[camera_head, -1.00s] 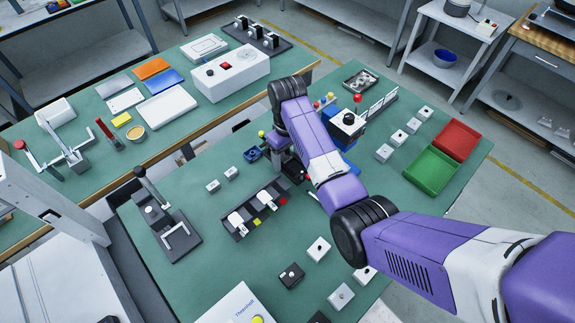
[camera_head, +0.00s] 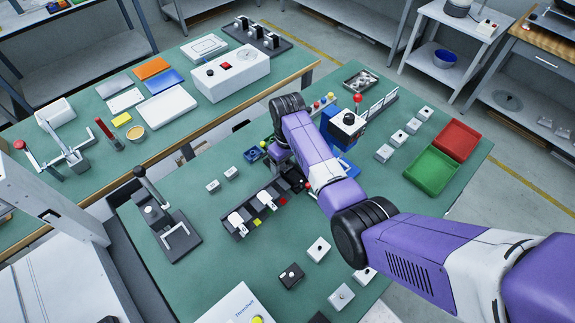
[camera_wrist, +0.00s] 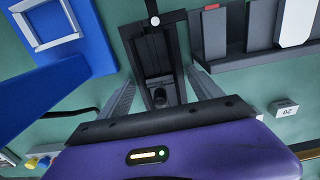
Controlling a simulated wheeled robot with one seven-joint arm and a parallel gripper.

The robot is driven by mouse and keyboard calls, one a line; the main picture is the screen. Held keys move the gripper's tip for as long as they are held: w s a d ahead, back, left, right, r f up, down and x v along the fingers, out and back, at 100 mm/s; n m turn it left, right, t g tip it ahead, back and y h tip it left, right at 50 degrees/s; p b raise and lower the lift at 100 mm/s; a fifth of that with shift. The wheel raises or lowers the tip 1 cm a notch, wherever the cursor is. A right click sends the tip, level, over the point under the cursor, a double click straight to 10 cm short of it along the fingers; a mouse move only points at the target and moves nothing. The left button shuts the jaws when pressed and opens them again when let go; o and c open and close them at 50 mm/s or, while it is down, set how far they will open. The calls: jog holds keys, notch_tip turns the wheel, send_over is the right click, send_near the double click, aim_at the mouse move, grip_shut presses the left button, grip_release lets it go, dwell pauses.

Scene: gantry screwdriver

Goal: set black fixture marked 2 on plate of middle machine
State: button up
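My gripper (camera_wrist: 160,78) hangs over the middle of the table. Its two grey fingers stand apart in the wrist view, on either side of a dark walled black body (camera_wrist: 152,42) with a short dark peg. The markings on this body cannot be read, and I cannot tell whether the fingers touch it. A black bar with a white knob (camera_wrist: 153,20) crosses its far end. In the head view my arm hides most of the middle machine. A black block (camera_head: 291,275) with a pale top sits on the front table; its mark is unreadable.
A rack (camera_head: 240,228) with white pieces and coloured tags is left of my gripper; a blue-based machine (camera_head: 349,128) is right. A lever press (camera_head: 166,222) stands left. Red (camera_head: 455,139) and green trays (camera_head: 431,172) lie right. A white block (camera_wrist: 285,108) shows in the wrist view.

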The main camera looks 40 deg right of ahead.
jog(key=shift+o, duration=0.7)
jog(key=shift+a, duration=0.1)
